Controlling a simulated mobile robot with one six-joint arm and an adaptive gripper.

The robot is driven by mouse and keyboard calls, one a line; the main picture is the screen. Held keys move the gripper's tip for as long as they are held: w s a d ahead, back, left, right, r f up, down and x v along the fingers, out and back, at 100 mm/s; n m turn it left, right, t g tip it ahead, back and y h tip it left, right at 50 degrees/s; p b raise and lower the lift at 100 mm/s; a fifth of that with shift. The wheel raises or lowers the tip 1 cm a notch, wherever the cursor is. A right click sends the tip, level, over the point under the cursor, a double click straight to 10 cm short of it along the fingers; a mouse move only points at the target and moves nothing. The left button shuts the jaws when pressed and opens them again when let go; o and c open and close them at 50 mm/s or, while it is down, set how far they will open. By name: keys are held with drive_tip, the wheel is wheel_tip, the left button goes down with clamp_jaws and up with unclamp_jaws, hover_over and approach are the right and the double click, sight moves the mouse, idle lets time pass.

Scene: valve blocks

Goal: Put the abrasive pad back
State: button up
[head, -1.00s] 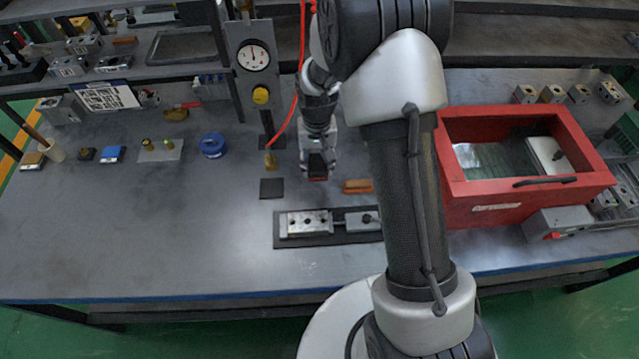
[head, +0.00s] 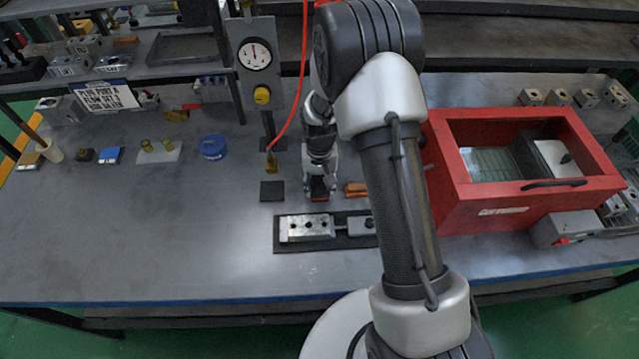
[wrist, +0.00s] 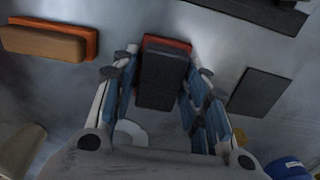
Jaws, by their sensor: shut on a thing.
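My gripper (wrist: 165,74) is shut on a dark block with an orange-red layer on its far side, which I take to be the abrasive pad (wrist: 162,78). In the head view my gripper (head: 319,193) points down over the bench behind the metal valve block, with a bit of red under its tips. I cannot tell whether the pad touches the bench. A flat dark square (head: 272,191) lies just left of the gripper; it shows at the right in the wrist view (wrist: 259,92). A brown block with an orange-red layer (wrist: 48,42) lies on the other side, apart from the gripper.
The valve block (head: 305,228) sits on a dark base in front of the gripper. A gauge post (head: 255,60) with a red hose stands behind. A red open-topped box (head: 475,205) is at the right. A blue ring-shaped item (head: 213,147) lies left. The bench's left front is clear.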

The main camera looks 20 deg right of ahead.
drive_tip(key=o, duration=1)
drive_tip(key=shift+f, duration=0.1)
wheel_tip(320, 180, up, 12)
drive_tip(key=p, duration=0.4)
wheel_tip(320, 180, up, 10)
drive_tip(key=t, duration=0.1)
hover_over(319, 184)
drive_tip(key=s, duration=0.3)
drive_tip(key=s+r+n+t, duration=0.1)
drive_tip(key=s+r, duration=0.6)
drive_tip(key=s, duration=0.4)
drive_tip(key=s+r+n+t, duration=0.1)
drive_tip(key=s+r+t, duration=0.1)
drive_tip(key=s+r, duration=0.5)
drive_tip(key=s, duration=0.5)
drive_tip(key=shift+r+t, duration=0.3)
drive_tip(key=shift+r, duration=0.05)
drive_tip(key=shift+d, duration=0.1)
